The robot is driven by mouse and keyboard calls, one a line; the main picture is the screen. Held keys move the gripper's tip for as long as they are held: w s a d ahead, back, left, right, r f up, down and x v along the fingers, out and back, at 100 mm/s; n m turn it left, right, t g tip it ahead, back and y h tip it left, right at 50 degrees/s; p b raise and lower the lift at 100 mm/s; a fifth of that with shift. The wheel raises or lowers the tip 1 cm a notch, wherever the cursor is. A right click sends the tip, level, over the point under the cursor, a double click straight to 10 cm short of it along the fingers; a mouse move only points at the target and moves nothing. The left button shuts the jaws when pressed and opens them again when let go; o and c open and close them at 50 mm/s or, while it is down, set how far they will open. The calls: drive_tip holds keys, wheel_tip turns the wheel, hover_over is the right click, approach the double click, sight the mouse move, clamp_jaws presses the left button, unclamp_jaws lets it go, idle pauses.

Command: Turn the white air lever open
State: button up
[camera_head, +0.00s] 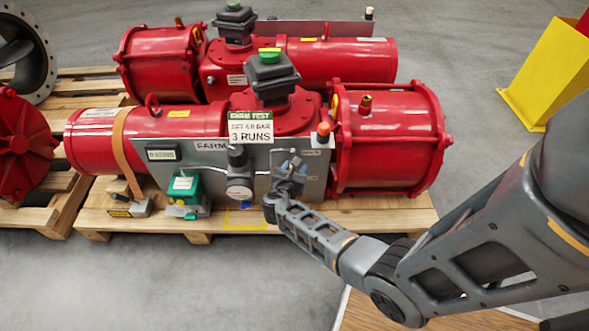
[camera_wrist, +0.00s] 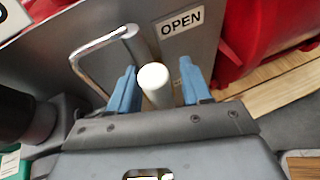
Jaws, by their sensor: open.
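The white air lever (camera_wrist: 152,80) shows in the wrist view as a round-ended white rod pointing toward the camera. It stands between the two blue fingers of my gripper (camera_wrist: 160,84). The fingers are apart, with a clear gap on the right; on the left the finger is close, and I cannot tell whether it touches. In the head view my gripper (camera_head: 288,170) is at the right part of the grey panel (camera_head: 318,180), and the lever there is hidden or too small to make out. An OPEN label (camera_wrist: 181,22) is on the panel just beyond the lever.
A bent metal tube (camera_wrist: 88,52) runs close to the left finger. A gauge (camera_head: 239,190) with a black regulator and a green box (camera_head: 184,190) sit left of my gripper. Red actuator cylinders (camera_head: 388,140) stand behind, on a wooden pallet (camera_head: 400,215).

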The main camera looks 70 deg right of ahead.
drive_tip(key=p+v, duration=0.2)
drive_tip(key=v, duration=0.5)
drive_tip(key=shift+a+r, duration=0.15)
drive_tip(key=shift+a, duration=0.2)
